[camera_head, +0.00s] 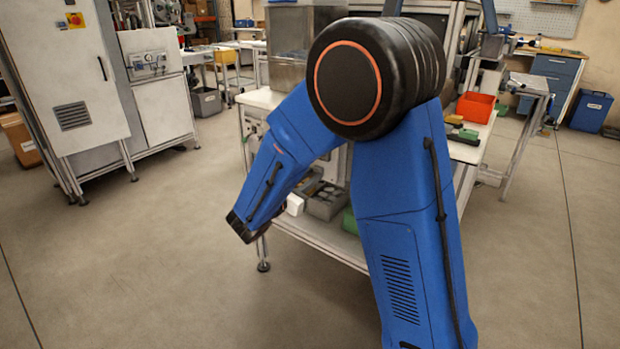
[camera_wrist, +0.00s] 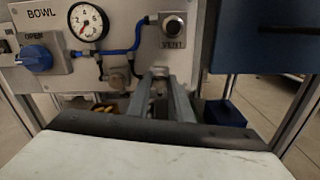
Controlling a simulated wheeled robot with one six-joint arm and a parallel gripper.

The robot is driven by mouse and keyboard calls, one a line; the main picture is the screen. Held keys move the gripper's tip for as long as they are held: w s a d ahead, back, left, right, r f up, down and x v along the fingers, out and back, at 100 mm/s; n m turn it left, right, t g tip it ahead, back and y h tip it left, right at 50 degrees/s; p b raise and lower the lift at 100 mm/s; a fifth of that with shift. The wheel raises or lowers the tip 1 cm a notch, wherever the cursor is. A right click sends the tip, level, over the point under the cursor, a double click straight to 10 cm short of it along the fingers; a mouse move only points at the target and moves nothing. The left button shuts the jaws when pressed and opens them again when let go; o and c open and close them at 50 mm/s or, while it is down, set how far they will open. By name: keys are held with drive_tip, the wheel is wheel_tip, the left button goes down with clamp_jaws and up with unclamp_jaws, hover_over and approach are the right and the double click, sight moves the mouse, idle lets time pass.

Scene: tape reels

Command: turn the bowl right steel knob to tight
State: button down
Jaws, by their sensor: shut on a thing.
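The bowl panel (camera_wrist: 80,72) fills the upper left of the wrist view, with the word BOWL at its top. My gripper (camera_wrist: 160,77) reaches up to the panel's lower part, below the vent button. Its two grey fingers are shut on the right steel knob (camera_wrist: 160,71), a small pale piece showing between the fingertips. The fingers hide most of the knob, so its turn cannot be read. Another small steel knob (camera_wrist: 118,77) sits to the left on the panel. In the head view my arm hides the panel and knobs, and the fingers do not show.
Near the fingers are a round gauge (camera_wrist: 88,22), a blue OPEN handle (camera_wrist: 37,57), blue tubing (camera_wrist: 125,48) and the vent button (camera_wrist: 173,28). A blue box (camera_wrist: 225,113) lies to the right below. Open floor (camera_head: 150,265) lies left of the workbench.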

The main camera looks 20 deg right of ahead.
drive_tip(key=m, duration=0.4)
drive_tip(key=shift+m, duration=2.1)
drive_tip(key=shift+f, duration=0.1)
drive_tip(key=shift+s, duration=0.1)
drive_tip(key=c, duration=1.6)
unclamp_jaws()
drive_tip(key=v, duration=1.7)
drive_tip(key=shift+s+a, duration=0.1)
